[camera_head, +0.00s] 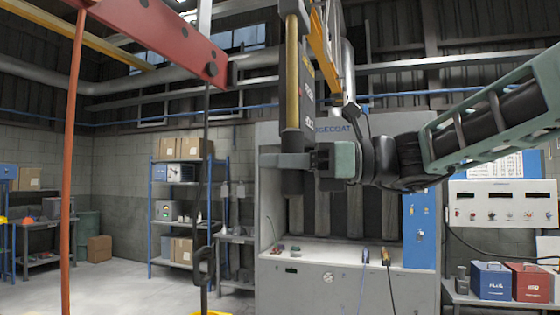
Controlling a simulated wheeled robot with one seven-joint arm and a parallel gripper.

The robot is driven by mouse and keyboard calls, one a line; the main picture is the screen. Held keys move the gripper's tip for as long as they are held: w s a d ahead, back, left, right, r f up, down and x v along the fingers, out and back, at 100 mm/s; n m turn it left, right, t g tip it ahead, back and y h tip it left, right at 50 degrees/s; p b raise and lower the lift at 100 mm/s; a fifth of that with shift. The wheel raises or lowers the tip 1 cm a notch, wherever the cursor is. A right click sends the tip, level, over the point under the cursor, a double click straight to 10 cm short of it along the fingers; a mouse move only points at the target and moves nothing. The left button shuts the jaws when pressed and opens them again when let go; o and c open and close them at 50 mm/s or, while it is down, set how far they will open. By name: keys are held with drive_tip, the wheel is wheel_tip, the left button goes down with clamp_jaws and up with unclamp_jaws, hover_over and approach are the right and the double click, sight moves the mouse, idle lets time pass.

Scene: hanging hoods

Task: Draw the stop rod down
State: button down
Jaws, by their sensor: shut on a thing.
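A brass-yellow upright rod (292,85), which I take to be the stop rod, hangs in the upper middle of the head view. Its lower end is a dark grip (296,141). My gripper (284,160) reaches in from the right, level, with its fingers at the bottom of the dark grip. It is shut on the rod's lower end. The fingers hide the part between them. A dark housing (308,95) with small lettering stands just right of the rod.
A red beam (150,30) crosses the upper left, with a red hanging bar (71,170) and a dark hook line (205,200) below it. A grey spray booth (345,285) stands behind my gripper. Blue shelving (151,220) is at left, a control panel (505,205) at right.

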sight(282, 189)
wheel_tip(282, 189, down, 4)
drive_tip(key=b, duration=0.2)
drive_tip(key=shift+f+b, duration=0.1)
drive_tip(key=shift+b, duration=0.3)
drive_tip(key=shift+f, duration=0.1)
drive_tip(key=c, duration=1)
unclamp_jaws()
drive_tip(key=shift+c, duration=0.2)
drive_tip(key=shift+d, duration=0.1)
drive_tip(key=s+d+b, duration=0.1)
drive_tip(key=d+b, duration=0.4)
drive_tip(key=d, duration=1.2)
drive_tip(key=shift+s+b, duration=0.25)
drive_tip(key=shift+b, duration=0.05)
